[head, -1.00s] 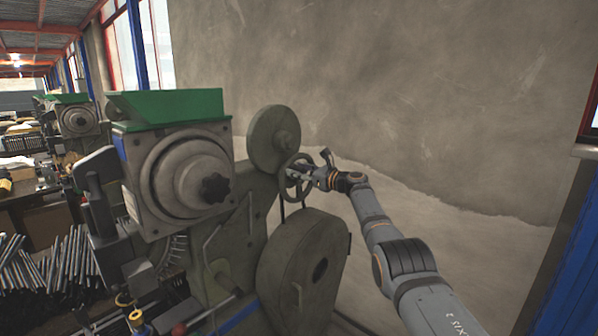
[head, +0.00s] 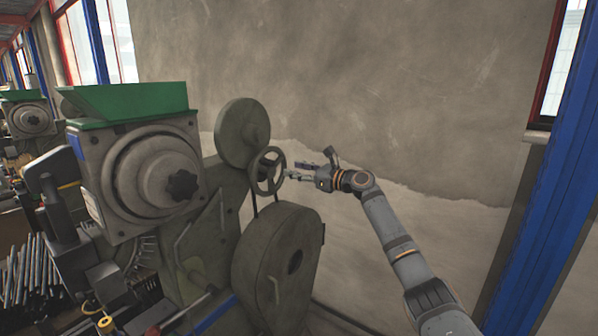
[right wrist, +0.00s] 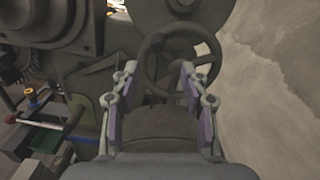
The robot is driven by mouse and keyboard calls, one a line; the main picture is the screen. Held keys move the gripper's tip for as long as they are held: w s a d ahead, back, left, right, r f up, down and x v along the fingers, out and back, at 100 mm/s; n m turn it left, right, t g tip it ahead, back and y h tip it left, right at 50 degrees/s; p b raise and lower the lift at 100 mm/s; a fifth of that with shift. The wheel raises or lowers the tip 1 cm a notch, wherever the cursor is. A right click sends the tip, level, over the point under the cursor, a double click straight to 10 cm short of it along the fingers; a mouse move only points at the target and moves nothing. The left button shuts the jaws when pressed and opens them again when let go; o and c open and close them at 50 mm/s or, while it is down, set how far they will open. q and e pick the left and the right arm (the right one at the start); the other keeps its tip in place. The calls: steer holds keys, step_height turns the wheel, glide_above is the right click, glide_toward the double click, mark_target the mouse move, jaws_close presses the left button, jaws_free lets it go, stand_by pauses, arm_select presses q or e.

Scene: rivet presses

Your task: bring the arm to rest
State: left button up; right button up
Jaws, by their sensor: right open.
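My right gripper (head: 297,170) is open and empty, with its fingers pointing left toward the small handwheel (head: 267,171) of the rivet press (head: 150,175). In the head view a small gap shows between the fingertips and the wheel's rim. In the right wrist view the two fingers (right wrist: 157,85) stand apart with nothing between them, and the handwheel (right wrist: 152,44) lies ahead of them. My right arm reaches in from the lower right. My left gripper is not in view.
The press has a green hopper (head: 130,100), a round disc (head: 242,133) and a large belt guard (head: 272,268). A bare wall (head: 350,70) stands behind. A blue post (head: 565,150) is at the right. Dark rods (head: 35,270) lie at lower left.

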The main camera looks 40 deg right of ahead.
steer(key=shift+s, duration=0.3)
